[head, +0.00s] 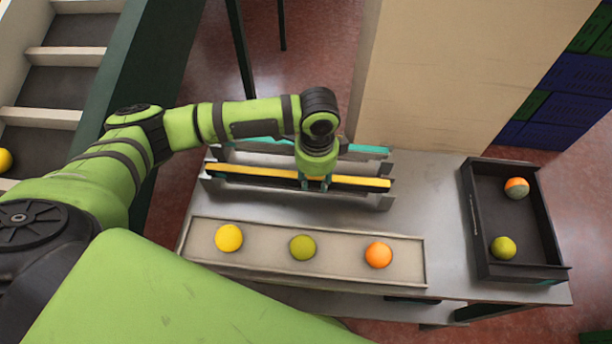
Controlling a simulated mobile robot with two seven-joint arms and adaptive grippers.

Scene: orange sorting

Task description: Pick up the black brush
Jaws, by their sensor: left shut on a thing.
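A long brush (350,181) with a yellow-orange top edge and a black body lies lengthwise in a grey metal rack (381,203) at the back of the table. My left gripper (314,184) reaches down onto the brush near its middle and is shut on it. The fingertips are partly hidden by the wrist, and the brush's underside is hidden by the rack's front wall. I cannot tell whether the brush is clear of the rack's floor. My right gripper is not in view.
A second bar with a teal edge (365,149) sits behind the brush. In front, a shallow tray (340,261) holds a yellow, a green and an orange fruit. A black bin (512,219) at the right holds two fruits. A beige panel (470,75) stands behind the table.

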